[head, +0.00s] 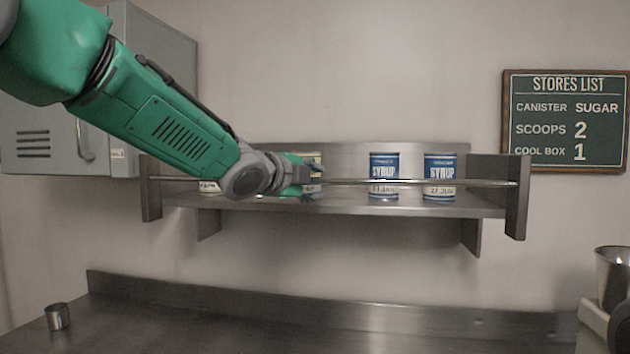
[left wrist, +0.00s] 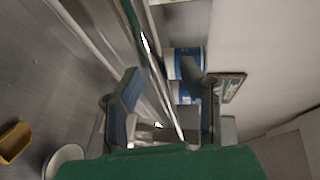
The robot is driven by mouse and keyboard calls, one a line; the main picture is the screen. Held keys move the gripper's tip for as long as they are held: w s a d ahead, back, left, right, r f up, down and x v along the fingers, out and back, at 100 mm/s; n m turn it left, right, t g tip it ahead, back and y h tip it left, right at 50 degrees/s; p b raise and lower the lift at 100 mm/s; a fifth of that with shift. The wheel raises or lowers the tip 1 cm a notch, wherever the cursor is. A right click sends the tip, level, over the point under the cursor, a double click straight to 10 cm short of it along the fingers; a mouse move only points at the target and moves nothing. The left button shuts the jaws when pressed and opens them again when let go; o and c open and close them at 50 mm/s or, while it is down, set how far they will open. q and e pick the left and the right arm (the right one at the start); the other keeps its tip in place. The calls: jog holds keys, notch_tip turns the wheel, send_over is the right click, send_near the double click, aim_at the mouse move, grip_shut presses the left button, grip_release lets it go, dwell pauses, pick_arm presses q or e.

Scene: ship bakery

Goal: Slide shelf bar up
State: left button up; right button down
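The shelf bar (head: 410,182) is a thin metal rod running across the front of a steel wall shelf (head: 350,206), between its two end brackets. In the left wrist view the bar (left wrist: 151,60) runs diagonally between my fingers. My left gripper (head: 316,172) is at the bar, left of its middle. In the left wrist view its two fingers (left wrist: 160,68) are spread apart, one on each side of the bar, with a visible gap. Whether a finger touches the bar cannot be told. My arm hides the bar's left part. My right gripper is not in view.
Two blue-and-white syrup cans (head: 384,165) (head: 439,165) stand behind the bar; other cans are partly hidden by my gripper. A grey cabinet (head: 165,50) hangs at left, a stores list board (head: 566,120) at right. A small metal cup (head: 57,316) stands on the counter (head: 250,335) below.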

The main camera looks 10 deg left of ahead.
pick_arm(q)
grip_shut()
jog(key=shift+r+p, duration=0.4)
jog(key=shift+p, duration=0.1)
grip_release()
jog(key=v, duration=1.2)
jog(key=shift+f, duration=0.15)
